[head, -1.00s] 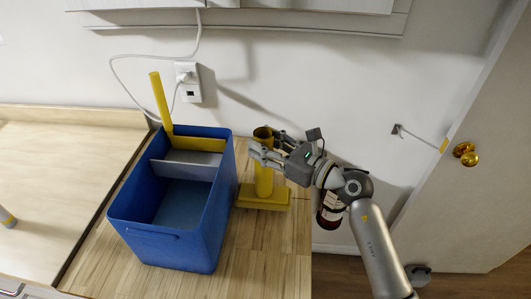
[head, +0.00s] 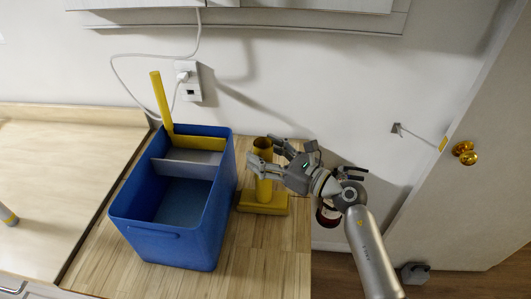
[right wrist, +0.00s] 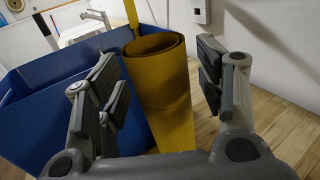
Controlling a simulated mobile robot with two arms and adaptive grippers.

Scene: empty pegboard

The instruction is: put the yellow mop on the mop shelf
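A yellow upright hollow tube on a flat yellow base (head: 265,203) stands on the wooden counter, right of a blue bin (head: 215,225). A thin yellow stick (head: 160,100) with a flat yellow piece leans up out of the bin's back. I cannot tell for sure which yellow thing is the mop or the shelf. My right gripper (head: 266,154) is open at the top of the tube. In the right wrist view the tube (right wrist: 160,85) stands between the two spread fingers (right wrist: 162,95), with a gap visible on the right side. My left gripper is not in view.
The bin has a grey divider (head: 187,168) inside. A wall socket (head: 189,82) with a plugged white cable is behind. A red and dark object (head: 328,213) is beneath my right arm. A door with a brass knob (head: 465,153) is at right. The front counter is clear.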

